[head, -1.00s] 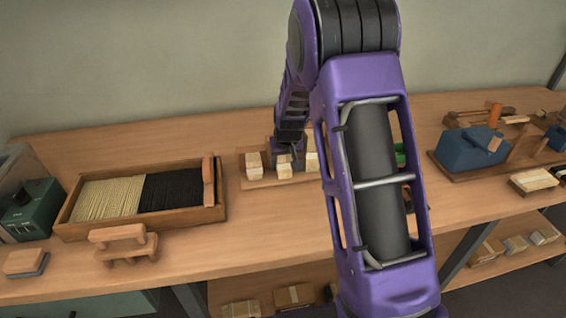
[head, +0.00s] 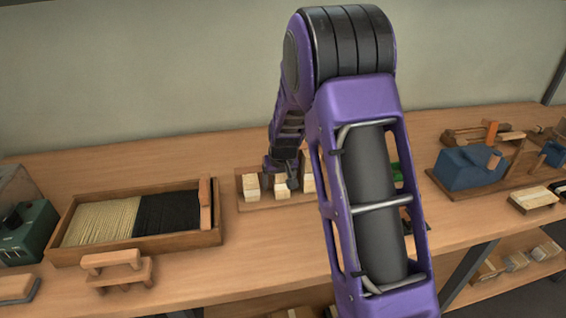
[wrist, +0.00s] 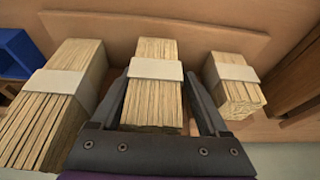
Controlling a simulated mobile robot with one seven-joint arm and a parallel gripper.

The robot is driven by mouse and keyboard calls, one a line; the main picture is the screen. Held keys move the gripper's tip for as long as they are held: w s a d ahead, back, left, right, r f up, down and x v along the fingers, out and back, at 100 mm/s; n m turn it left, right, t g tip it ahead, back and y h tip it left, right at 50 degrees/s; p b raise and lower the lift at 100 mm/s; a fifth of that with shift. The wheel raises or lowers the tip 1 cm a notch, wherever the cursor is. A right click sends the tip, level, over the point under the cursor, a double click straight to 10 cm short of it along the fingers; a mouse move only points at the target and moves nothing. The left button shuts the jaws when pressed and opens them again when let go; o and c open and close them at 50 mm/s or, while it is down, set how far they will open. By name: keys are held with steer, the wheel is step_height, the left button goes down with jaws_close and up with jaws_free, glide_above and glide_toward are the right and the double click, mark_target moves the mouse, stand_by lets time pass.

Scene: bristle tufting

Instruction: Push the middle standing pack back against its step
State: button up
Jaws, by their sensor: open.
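Three banded packs of pale bristle stand in a row in the wrist view. The middle pack (wrist: 152,105) has a white band and sits between the fingers of my open gripper (wrist: 156,78). One finger lies along each side of it; I cannot tell if either touches. The left pack (wrist: 50,105) and right pack (wrist: 232,85) stand outside the fingers. A low wooden board (wrist: 95,25) runs behind the packs; any gap between it and the middle pack is unclear. In the head view, my gripper (head: 283,170) is above the middle pack (head: 281,190), partly hiding it.
The packs stand on a wooden base (head: 262,204) on the bench. A bristle tray (head: 214,238) and a wooden block with a handle (head: 118,268) are to the left. A blue tool (head: 468,168) is at right. A blue bin (wrist: 18,50) shows in the wrist view.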

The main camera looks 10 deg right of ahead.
mark_target(284, 201)
steer(key=p+v, duration=0.2)
steer(key=v, duration=1.5)
steer(key=shift+s+d, duration=0.15)
steer(key=shift+d, duration=0.15)
steer(key=shift+p, duration=0.3)
steer(key=shift+c, duration=1.2)
steer(key=shift+g, duration=0.4)
steer(key=s+f+p, duration=0.2)
steer(key=s+f, duration=0.1)
steer(key=s+f+p, duration=0.2)
steer(key=f+p, duration=0.1)
steer(key=shift+s+f+p, duration=0.2)
steer(key=shift+s+p, duration=0.15)
steer(key=c, duration=1.2)
steer(key=b+x, duration=0.1)
steer(key=x, duration=1)
steer(key=shift+s+b, duration=0.15)
steer(key=shift+b, duration=0.15)
jaws_close()
steer(key=w, duration=0.2)
steer(key=shift+w+r, duration=0.3)
steer(key=shift+w, duration=0.7)
